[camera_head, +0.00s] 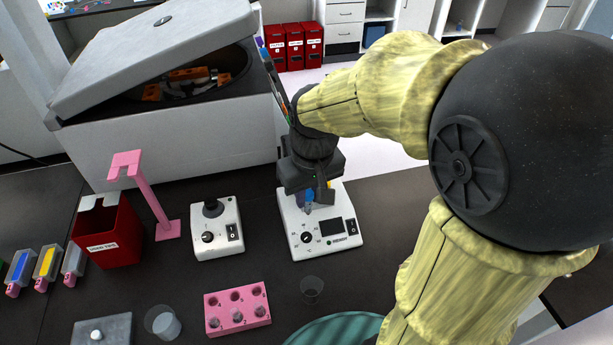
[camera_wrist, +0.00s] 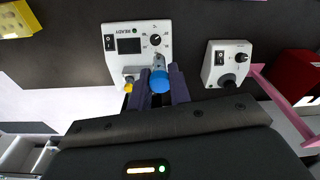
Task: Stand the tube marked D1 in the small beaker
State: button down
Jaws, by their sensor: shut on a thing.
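My gripper (camera_head: 318,192) is over the white heater-like device (camera_head: 338,241) and shut on a blue-capped tube (camera_head: 308,200). In the wrist view the blue cap (camera_wrist: 160,84) sits between the two dark fingers. The tube's lower part is over the device; I cannot tell whether it is still seated in it. No D1 mark is legible. A yellow-capped tube (camera_wrist: 128,82) stands beside it at the device. A small clear beaker (camera_head: 312,287) stands on the bench in front of the device and looks empty. A larger clear beaker (camera_head: 164,322) stands further left.
A pink rack (camera_head: 238,308) stands left of the small beaker. A white mixer with a knob (camera_head: 216,229), a pink stand (camera_head: 168,230) and a red waste bin (camera_head: 110,236) are further left. An open-lidded centrifuge (camera_head: 170,140) is behind. A teal round surface (camera_head: 335,331) lies in front.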

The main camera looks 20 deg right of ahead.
jog(key=s+a+f+b, duration=0.1)
jog(key=s+f+b, duration=0.4)
jog(key=s+f, duration=0.3)
jog(key=shift+s+a+f, duration=0.25)
jog(key=shift+s+a, duration=0.15)
jog(key=shift+s, duration=0.5)
jog(key=shift+f+b, duration=2.3)
jog(key=shift+f, duration=0.35)
jog(key=shift+f+b, duration=1.15)
jog(key=shift+f, duration=0.3)
dwell(0.4)
jog(key=c, duration=1.2)
grip_release()
jog(key=shift+r, duration=0.1)
